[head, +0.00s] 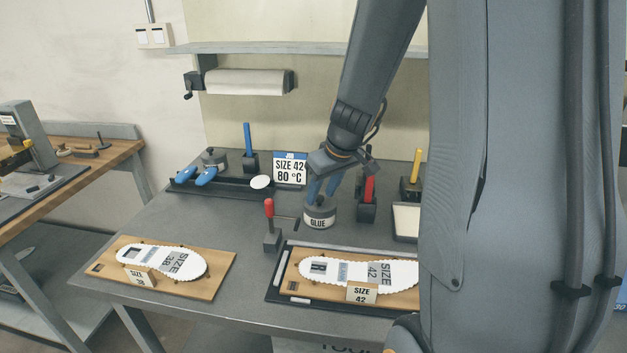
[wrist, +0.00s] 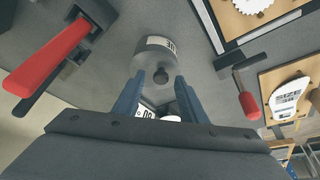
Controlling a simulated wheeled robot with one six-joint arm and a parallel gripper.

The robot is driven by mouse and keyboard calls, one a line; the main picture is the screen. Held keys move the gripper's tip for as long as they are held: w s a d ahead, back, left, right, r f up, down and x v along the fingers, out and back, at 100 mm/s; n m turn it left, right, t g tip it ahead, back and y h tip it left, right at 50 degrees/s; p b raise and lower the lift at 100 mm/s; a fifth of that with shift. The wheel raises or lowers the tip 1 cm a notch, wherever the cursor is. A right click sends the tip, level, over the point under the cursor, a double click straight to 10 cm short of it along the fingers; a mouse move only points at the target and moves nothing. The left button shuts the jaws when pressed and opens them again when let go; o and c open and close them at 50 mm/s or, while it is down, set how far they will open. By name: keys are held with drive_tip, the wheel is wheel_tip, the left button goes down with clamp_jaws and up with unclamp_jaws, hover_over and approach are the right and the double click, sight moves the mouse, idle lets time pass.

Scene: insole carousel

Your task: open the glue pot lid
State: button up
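The glue pot (head: 319,222) is a grey round pot with a white "GLUE" label, standing upright on the grey table. My gripper (head: 322,191) points down right over it, its two blue fingers at the lid's height. In the wrist view the pot (wrist: 152,52) lies just ahead of my gripper (wrist: 157,80). The fingers are apart, and the dark round lid knob (wrist: 162,76) shows between their tips with space on both sides. The lid appears to be on the pot. Contact between fingers and knob cannot be made out.
A red-handled clamp (head: 270,225) stands left of the pot, and a red-handled tool in a holder (head: 368,190) stands close on its right. The size 42 insole board (head: 290,285) lies in front. A "SIZE 42 80 °C" sign (head: 290,168) stands behind.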

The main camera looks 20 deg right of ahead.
drive_tip(key=v, duration=0.8)
idle(0.4)
